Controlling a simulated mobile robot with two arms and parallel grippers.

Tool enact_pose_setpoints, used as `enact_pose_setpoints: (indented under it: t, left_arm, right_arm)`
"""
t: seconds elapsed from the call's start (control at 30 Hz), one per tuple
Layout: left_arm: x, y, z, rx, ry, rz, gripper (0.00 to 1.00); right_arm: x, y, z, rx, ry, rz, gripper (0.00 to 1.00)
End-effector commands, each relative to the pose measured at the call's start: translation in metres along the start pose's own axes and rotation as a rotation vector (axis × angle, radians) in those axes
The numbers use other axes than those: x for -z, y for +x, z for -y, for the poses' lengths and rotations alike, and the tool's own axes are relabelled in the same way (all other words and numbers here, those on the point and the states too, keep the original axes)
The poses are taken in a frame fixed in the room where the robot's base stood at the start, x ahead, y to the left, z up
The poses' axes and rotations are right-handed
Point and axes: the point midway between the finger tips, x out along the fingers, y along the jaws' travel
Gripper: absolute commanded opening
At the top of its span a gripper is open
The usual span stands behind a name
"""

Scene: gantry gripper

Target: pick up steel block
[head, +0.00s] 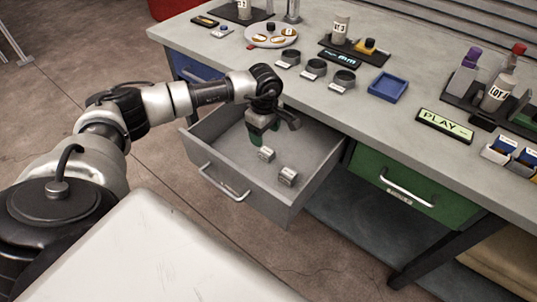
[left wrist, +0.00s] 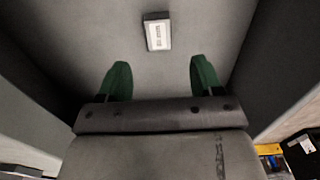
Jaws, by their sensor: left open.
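Two small grey metal-looking blocks lie on the floor of the open grey drawer (head: 222,146): a nearer block (head: 288,176) and a block by the gripper (head: 266,154). Their labels are too small to read, so I cannot tell which is the steel block. My left gripper (head: 261,138) points down inside the drawer, just behind the second block. Its green fingers are open and empty. In the left wrist view, one labelled block (left wrist: 158,35) lies beyond the spread fingertips (left wrist: 159,68), roughly centred between them and apart from them. My right gripper is out of view.
The drawer walls stand close around my left gripper. The bench top (head: 225,62) above holds three dark round cups (head: 315,68), a blue tray (head: 388,87) and a PLAY sign (head: 444,125). A closed green drawer (head: 410,190) is to the right.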

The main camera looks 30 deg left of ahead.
Motion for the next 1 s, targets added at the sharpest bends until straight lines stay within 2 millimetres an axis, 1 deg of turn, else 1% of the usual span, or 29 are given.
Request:
enact_pose_setpoints:
  t: [0.03, 0.1, 0.33, 0.5, 0.6, 0.7, 0.9, 0.93, 1.0]
  left_arm:
    - [-0.001, 0.009, 0.0, 0.003, 0.0, 0.0, 0.66]
    - [0.0, 0.019, 0.0, 0.001, -0.001, 0.0, 0.66]
    - [-0.001, 0.036, -0.001, 0.001, -0.001, 0.001, 0.66]
    - [0.0, 0.063, -0.002, 0.002, -0.001, 0.0, 0.66]
    - [0.0, 0.075, -0.002, 0.002, -0.001, 0.001, 0.66]
    - [0.0, 0.081, -0.003, -0.001, 0.0, 0.001, 0.66]
    - [0.0, 0.082, -0.003, -0.001, 0.0, 0.0, 0.66]
    - [0.0, 0.082, -0.003, -0.001, 0.0, 0.0, 0.64]
    - [0.0, 0.081, -0.003, -0.001, 0.0, 0.0, 0.54]
  right_arm:
    - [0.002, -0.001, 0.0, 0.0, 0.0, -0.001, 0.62]
    - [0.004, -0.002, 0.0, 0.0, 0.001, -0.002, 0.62]
    - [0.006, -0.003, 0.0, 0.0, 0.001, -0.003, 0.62]
    - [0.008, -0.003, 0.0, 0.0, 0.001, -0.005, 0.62]
    - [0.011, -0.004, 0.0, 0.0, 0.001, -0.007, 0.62]
    - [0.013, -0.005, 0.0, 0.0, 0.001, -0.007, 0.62]
    - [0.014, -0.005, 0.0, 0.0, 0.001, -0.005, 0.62]
    - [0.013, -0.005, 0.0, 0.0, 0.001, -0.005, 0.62]
    - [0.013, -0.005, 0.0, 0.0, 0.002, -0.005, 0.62]
